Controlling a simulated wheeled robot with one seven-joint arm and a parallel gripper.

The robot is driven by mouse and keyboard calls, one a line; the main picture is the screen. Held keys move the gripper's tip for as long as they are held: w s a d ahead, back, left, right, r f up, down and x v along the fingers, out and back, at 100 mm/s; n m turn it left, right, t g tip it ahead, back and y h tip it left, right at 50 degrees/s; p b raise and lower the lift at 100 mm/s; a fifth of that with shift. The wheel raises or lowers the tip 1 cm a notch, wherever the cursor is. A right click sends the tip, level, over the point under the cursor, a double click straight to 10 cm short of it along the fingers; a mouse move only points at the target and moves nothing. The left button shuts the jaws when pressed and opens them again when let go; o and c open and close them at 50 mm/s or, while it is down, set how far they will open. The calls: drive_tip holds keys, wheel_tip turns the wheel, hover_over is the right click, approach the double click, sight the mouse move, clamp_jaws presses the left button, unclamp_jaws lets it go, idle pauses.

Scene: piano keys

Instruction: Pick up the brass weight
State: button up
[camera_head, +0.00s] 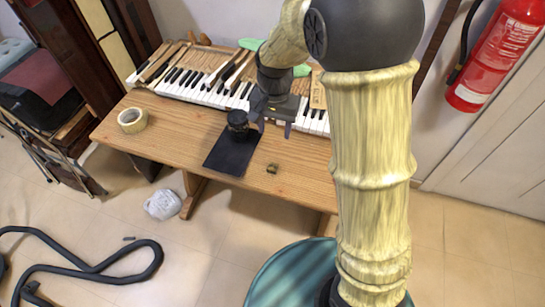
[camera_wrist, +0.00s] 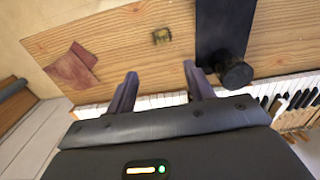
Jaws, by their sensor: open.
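The brass weight (camera_head: 272,168) is a small dull-gold block lying on the wooden table, near its front edge. It also shows in the wrist view (camera_wrist: 161,36), top centre, beyond my fingertips and roughly in line with the gap between them. My gripper (camera_head: 275,124) is over the piano keys, behind the weight and apart from it. In the wrist view the two fingers of my gripper (camera_wrist: 160,72) are spread with nothing between them.
A dark mat (camera_head: 227,158) lies left of the weight, with a black cylinder (camera_head: 238,119) at its back. Piano keys (camera_head: 205,90) line the back. The wrist view shows a reddish-brown patch (camera_wrist: 72,68) on the wood.

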drive_tip(key=shift+a, duration=0.1)
hover_over(273, 166)
wheel_tip(273, 166, down, 11)
drive_tip(key=shift+s+f, duration=0.1)
drive_tip(key=shift+f, duration=0.45)
drive_tip(key=shift+f, duration=2.6)
drive_tip(key=c, duration=1.1)
